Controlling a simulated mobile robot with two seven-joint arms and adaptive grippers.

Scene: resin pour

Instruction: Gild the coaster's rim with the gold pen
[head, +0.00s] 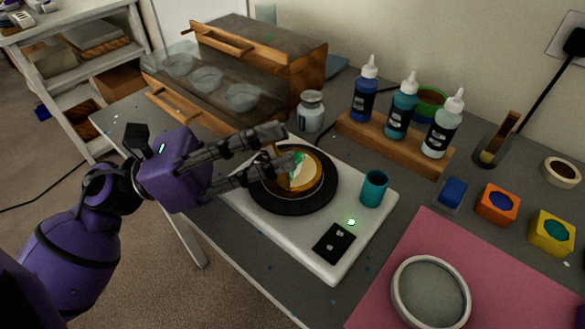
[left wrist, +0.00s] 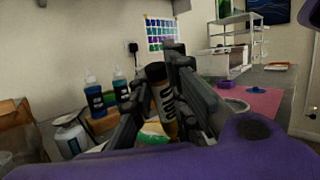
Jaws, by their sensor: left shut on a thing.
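The round coaster (head: 307,184) lies on a black turntable disc (head: 262,198) in the head view, with a gold-orange edge and a pale and teal middle. My left gripper (head: 290,146) reaches over its far left part, its fingers partly covering it. The gold pen (left wrist: 163,100), with a dark end and pale lettering, is between the fingers of my left gripper (left wrist: 155,112) in the left wrist view. The gripper is shut on it. In the head view the pen is mostly hidden, and I cannot tell whether its tip touches the rim. My right gripper is out of view.
The disc sits on a white base (head: 330,262) with a teal cup (head: 374,188). Bottles in a wooden rack (head: 365,138), a jar (head: 311,111) and a glass-fronted cabinet (head: 218,62) stand behind. A pink mat (head: 385,300) with a round mould (head: 398,290) lies front right.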

